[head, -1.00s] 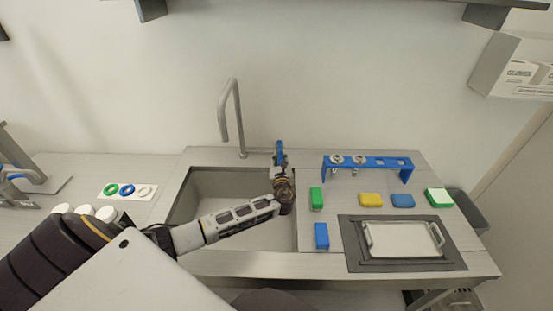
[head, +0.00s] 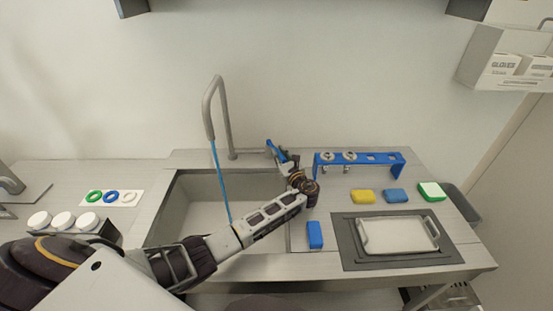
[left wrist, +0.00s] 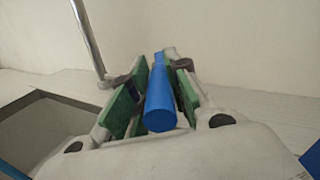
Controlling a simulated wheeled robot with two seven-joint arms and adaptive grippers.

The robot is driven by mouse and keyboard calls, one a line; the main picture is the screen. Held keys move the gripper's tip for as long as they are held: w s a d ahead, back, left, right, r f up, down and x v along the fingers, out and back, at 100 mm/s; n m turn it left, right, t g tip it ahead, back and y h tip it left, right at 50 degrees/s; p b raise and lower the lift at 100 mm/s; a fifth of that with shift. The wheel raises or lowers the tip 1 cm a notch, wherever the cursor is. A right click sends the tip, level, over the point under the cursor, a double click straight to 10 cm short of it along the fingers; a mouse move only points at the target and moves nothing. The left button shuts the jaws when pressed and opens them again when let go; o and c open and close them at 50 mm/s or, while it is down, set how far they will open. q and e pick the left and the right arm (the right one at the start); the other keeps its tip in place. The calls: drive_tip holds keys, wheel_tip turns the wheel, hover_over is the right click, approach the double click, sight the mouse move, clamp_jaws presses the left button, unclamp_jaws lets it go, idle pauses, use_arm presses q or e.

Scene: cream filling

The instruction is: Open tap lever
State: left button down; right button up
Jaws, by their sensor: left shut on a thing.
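The tap lever (head: 272,147) is a blue bar at the back of the counter, right of the grey tap spout (head: 210,115). It tilts up to the left in the head view. A thin blue stream (head: 220,180) runs from the spout into the sink (head: 165,205). My left gripper (head: 279,153) is at the lever. In the left wrist view, the lever (left wrist: 160,98) lies between the green finger pads of my left gripper (left wrist: 158,80), which is shut on it. The lever's base is hidden by the gripper. My right gripper is not in view.
Right of the sink are a blue rack (head: 350,158), a blue block (head: 315,235), yellow (head: 362,196), blue (head: 395,196) and green (head: 432,191) blocks, and a tray (head: 398,240) on a dark mat. My left arm crosses the sink's front right.

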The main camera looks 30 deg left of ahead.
use_arm(q)
drive_tip(key=shift+w+d+n+g+y+b, duration=0.4)
drive_tip(key=shift+w+n+g+y+b, duration=0.2)
drive_tip(key=shift+g, duration=0.2)
drive_tip(key=c, duration=1.3)
unclamp_jaws()
drive_tip(key=shift+r, duration=0.1)
wheel_tip(320, 180, up, 10)
drive_tip(key=shift+d+f, duration=0.1)
drive_tip(key=shift+f, duration=0.1)
